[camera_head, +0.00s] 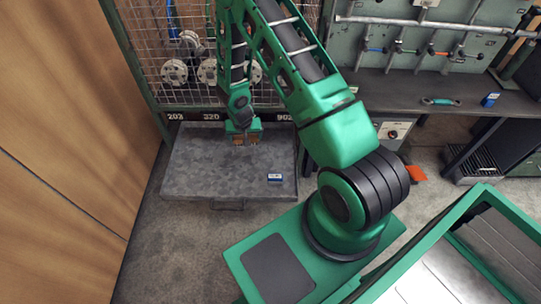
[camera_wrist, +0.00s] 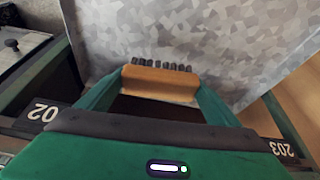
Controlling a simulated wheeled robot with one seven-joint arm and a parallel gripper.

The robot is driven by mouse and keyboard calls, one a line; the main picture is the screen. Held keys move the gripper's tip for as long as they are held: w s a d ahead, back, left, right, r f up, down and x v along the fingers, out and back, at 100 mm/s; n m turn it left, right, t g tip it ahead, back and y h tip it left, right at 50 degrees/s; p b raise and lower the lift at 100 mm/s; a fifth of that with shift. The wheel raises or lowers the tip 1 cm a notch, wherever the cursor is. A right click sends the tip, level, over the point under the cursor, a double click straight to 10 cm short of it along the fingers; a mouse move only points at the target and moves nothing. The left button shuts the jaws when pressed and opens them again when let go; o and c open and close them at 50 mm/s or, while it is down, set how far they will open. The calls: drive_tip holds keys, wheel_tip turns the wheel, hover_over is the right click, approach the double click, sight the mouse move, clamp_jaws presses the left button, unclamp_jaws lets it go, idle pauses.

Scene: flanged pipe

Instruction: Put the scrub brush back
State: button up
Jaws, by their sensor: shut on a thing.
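The scrub brush (camera_wrist: 160,84) has a wooden block and dark bristles. My gripper (camera_wrist: 160,79) is shut on it, with one green finger at each end of the block. In the head view, the brush (camera_head: 245,141) hangs below my gripper (camera_head: 244,128), over the back part of a grey metal slab (camera_head: 205,180). The bristles point away from my wrist. I cannot tell whether they touch the slab.
A small blue and white box (camera_head: 275,178) lies on the slab's front right. A wire mesh panel (camera_head: 150,35) with numbered labels stands behind. A dark bench (camera_head: 400,88) at right holds a teal-handled tool (camera_head: 440,101) and a blue box (camera_head: 489,99). A wooden panel (camera_head: 90,110) stands left.

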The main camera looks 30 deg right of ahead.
drive_tip(key=f, duration=0.2)
drive_tip(key=f+m, duration=0.1)
drive_tip(key=f, duration=0.1)
drive_tip(key=shift+s+d, duration=0.15)
drive_tip(key=shift+d, duration=0.2)
drive_tip(key=d+f, duration=0.2)
drive_tip(key=d, duration=0.1)
drive_tip(key=d+f, duration=0.2)
drive_tip(key=d, duration=0.2)
drive_tip(key=s+d+f, duration=0.1)
drive_tip(key=d+f, duration=0.2)
drive_tip(key=d, duration=0.1)
drive_tip(key=shift+s+d, duration=0.1)
drive_tip(key=shift+d, duration=0.15)
drive_tip(key=shift+f, duration=2)
drive_tip(key=o, duration=1)
drive_tip(key=shift+f, duration=0.1)
